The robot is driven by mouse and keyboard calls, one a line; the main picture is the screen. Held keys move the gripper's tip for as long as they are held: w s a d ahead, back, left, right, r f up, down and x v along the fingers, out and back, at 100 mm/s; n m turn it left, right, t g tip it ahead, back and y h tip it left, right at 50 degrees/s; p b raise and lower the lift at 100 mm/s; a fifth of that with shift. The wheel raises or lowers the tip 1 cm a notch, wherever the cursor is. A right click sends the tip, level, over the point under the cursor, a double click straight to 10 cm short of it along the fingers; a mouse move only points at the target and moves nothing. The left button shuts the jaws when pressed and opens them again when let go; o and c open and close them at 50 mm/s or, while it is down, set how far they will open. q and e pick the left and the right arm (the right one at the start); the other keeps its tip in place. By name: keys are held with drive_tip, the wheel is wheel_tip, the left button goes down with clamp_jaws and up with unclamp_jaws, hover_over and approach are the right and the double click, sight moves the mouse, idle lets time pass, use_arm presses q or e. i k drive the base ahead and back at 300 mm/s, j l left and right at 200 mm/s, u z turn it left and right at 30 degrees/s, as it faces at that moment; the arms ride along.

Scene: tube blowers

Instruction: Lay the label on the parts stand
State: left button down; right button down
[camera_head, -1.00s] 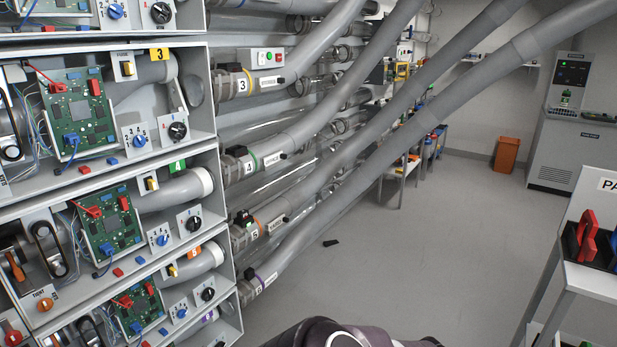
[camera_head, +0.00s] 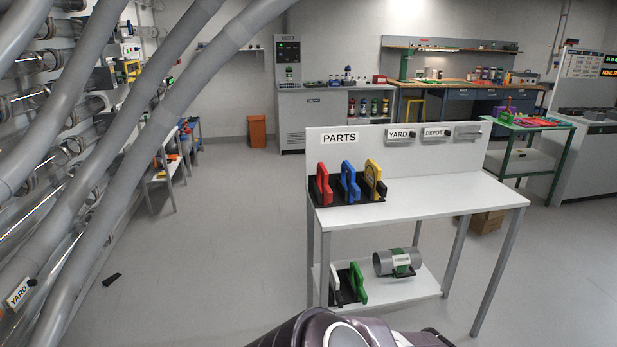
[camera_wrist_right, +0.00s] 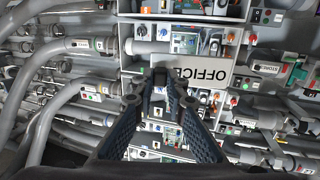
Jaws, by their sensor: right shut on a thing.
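The parts stand (camera_head: 465,195) is a white table with a back panel marked PARTS, in the middle right of the head view. Its top is bare to the right of a black rack. The label (camera_wrist_right: 205,76) is a white plate reading OFFICE, large and close in the right wrist view. My right gripper (camera_wrist_right: 160,82) is shut on it; its fingertips partly hide the plate's left part. In the head view only part of my arm shows at the bottom edge, and neither gripper is seen there.
The black rack (camera_head: 350,200) holds red, blue and yellow parts. The back panel carries YARD (camera_head: 398,135) and DEPOT (camera_head: 435,133) plates and a blank holder (camera_head: 467,132). A grey cylinder (camera_head: 397,262) lies on the lower shelf. Grey tubes (camera_head: 120,165) slant across the left; open floor lies between.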

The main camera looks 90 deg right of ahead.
sight(453, 194)
drive_tip(key=k+l+z, duration=0.1)
drive_tip(key=z, duration=0.35)
drive_tip(key=l+z, duration=0.3)
drive_tip(key=z, duration=0.2)
drive_tip(key=k+l+z, duration=0.1)
drive_tip(key=l+z, duration=0.15)
drive_tip(key=z, duration=0.2)
drive_tip(key=l+z, duration=0.2)
drive_tip(key=z, duration=0.3)
